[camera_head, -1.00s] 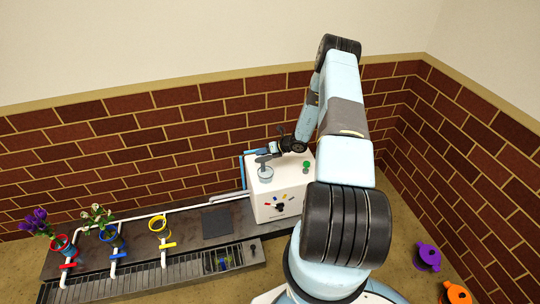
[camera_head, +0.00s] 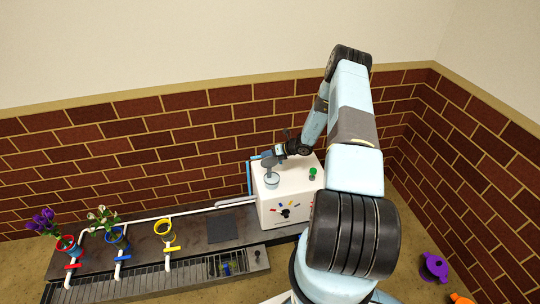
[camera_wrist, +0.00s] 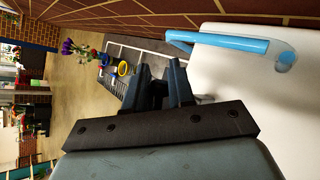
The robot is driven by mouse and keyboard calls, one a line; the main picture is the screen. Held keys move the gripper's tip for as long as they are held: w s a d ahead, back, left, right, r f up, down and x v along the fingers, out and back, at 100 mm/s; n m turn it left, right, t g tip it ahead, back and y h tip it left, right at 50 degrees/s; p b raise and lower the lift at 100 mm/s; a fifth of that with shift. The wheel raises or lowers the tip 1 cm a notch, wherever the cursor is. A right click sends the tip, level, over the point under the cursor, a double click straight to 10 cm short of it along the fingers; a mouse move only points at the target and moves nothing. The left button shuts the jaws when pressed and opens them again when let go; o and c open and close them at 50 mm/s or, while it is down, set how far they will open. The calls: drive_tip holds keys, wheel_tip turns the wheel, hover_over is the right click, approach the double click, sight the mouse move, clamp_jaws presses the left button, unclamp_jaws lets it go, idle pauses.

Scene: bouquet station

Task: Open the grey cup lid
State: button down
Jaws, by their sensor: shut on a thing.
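The grey cup (camera_head: 272,180) stands upright on top of the white box at its left side. A flat grey piece, seemingly its lid (camera_head: 270,163), shows just above the cup at my gripper (camera_head: 275,157). My gripper comes in from the right and is shut on this piece. In the wrist view my gripper (camera_wrist: 160,88) shows its dark fingers close together. The held piece is mostly hidden behind them. Whether the lid is clear of the cup's rim I cannot tell.
The white box (camera_head: 290,205) carries a green knob (camera_head: 312,172) and coloured marks. A light-blue pipe (camera_wrist: 225,42) runs beside my gripper. Flowers in red and blue rings (camera_head: 115,235) and an empty yellow ring (camera_head: 164,228) stand left. A purple pot (camera_head: 434,267) is at right.

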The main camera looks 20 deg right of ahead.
drive_tip(key=c, duration=1.2)
unclamp_jaws()
drive_tip(key=shift+d+f, duration=0.25)
drive_tip(key=shift+f, duration=0.1)
drive_tip(key=shift+c, duration=0.2)
drive_tip(key=shift+o, duration=0.7)
drive_tip(key=shift+s, duration=0.1)
drive_tip(key=shift+a+r, duration=0.1)
drive_tip(key=shift+a, duration=0.05)
drive_tip(key=v, duration=1.3)
drive_tip(key=shift+s+r, duration=0.15)
drive_tip(key=shift+r, duration=0.05)
drive_tip(key=shift+d, duration=0.25)
